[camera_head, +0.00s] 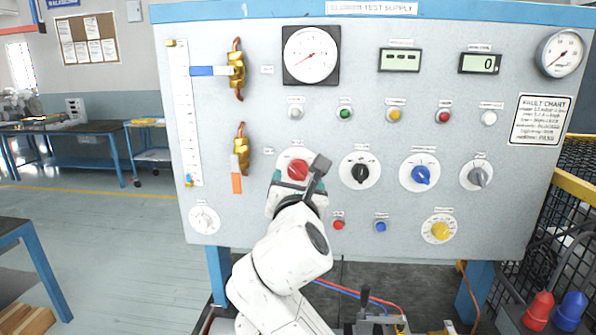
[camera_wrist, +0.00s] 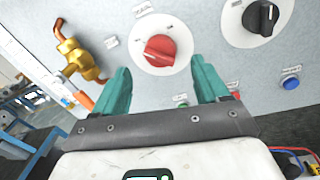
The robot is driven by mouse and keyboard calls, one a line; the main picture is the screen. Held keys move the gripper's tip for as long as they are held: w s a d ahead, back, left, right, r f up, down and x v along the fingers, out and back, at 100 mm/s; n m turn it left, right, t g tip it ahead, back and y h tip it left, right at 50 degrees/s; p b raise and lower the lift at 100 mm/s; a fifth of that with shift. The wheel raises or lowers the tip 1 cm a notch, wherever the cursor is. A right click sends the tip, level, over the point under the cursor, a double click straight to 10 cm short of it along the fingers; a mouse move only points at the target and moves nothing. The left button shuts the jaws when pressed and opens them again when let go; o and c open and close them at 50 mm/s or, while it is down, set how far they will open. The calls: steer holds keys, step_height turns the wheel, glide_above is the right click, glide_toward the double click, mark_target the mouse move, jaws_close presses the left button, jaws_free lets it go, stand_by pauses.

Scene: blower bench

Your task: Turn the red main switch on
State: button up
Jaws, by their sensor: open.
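The red main switch (camera_head: 298,170) is a red rotary knob on a round white plate on the grey panel, left of the black knob. In the wrist view the red knob (camera_wrist: 159,50) shows near the top middle, its grip bar slanting. My gripper (camera_wrist: 160,80) is open, with one teal finger to the lower left of the knob and one to its lower right. The fingertips look short of the knob, and no touch shows. In the head view my gripper (camera_head: 295,183) is in front of the panel and hides the lower part of the switch plate.
A black knob (camera_head: 360,172), a blue knob (camera_head: 421,174) and a grey knob (camera_head: 477,177) sit to the right on the panel (camera_head: 270,235). Small red (camera_head: 338,224) and blue (camera_head: 380,226) buttons lie below. A brass valve (camera_head: 241,150) with an orange handle is left.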

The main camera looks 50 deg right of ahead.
mark_target(298, 173)
steer(key=shift+p+x, duration=0.35)
steer(key=shift+x, duration=2.25)
steer(key=shift+c, duration=0.3)
steer(key=c, duration=1)
